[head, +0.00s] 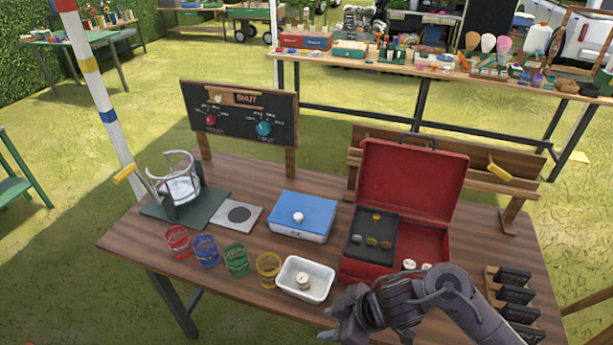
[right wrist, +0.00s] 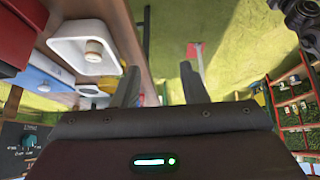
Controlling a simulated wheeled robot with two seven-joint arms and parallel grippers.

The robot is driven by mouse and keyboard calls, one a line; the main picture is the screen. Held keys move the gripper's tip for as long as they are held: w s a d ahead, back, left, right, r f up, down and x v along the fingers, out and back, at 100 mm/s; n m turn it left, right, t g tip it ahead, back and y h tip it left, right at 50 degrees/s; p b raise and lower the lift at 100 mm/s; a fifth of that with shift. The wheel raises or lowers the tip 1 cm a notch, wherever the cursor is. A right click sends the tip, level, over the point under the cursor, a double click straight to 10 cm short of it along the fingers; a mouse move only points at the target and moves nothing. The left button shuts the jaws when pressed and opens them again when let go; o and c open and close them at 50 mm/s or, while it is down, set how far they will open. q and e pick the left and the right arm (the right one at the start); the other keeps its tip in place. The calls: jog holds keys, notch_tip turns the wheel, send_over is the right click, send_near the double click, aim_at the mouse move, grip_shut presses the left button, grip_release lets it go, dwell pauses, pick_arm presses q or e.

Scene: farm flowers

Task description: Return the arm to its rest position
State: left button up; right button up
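My right arm comes in from the bottom right of the head view. Its gripper (head: 343,316) is over the front edge of the wooden table, just right of and in front of the white tray. In the right wrist view, the two fingers (right wrist: 165,80) stand apart with nothing between them. The table edge and grass show beyond them. The white tray (head: 321,290) holds a small cream-coloured piece (head: 303,281); both also show at the upper left of the wrist view. My left gripper is not in view.
An open red toolbox (head: 366,200) stands close behind my right arm. A blue-lidded box (head: 283,213), several coloured wire cups (head: 237,259) and a metal-ringed stand (head: 178,190) are on the table (head: 140,240). Dark blocks (head: 513,295) stand at the right. Grass lies in front.

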notch_tip(320, 180, up, 5)
jog(key=w+d+m+t+h, duration=0.2)
jog(key=m+t+h, duration=0.1)
jog(key=m+t, duration=0.25)
jog(key=s+d+f+m+g+h, duration=0.1)
jog(key=s+d+m+g+h, duration=0.2)
jog(key=s+d+m+g, duration=0.6)
jog(key=s+d+f+n+t+b, duration=0.1)
jog(key=s+d+f+t, duration=0.1)
jog(key=f, duration=1.5)
jog(key=s+d+f+n+t+b, duration=0.1)
jog(key=s+f, duration=0.1)
jog(key=f, duration=1.5)
pick_arm(q)
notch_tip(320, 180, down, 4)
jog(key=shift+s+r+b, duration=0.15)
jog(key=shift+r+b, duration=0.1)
jog(key=shift+b, duration=0.4)
pick_arm(e)
jog(key=s+d+f, duration=0.2)
jog(key=s+f, duration=0.7)
jog(key=s+d+f+g, duration=0.1)
jog(key=s+f, duration=0.8)
jog(key=shift+s+d, duration=0.35)
jog(key=shift+d, duration=0.05)
jog(key=shift+n, duration=0.25)
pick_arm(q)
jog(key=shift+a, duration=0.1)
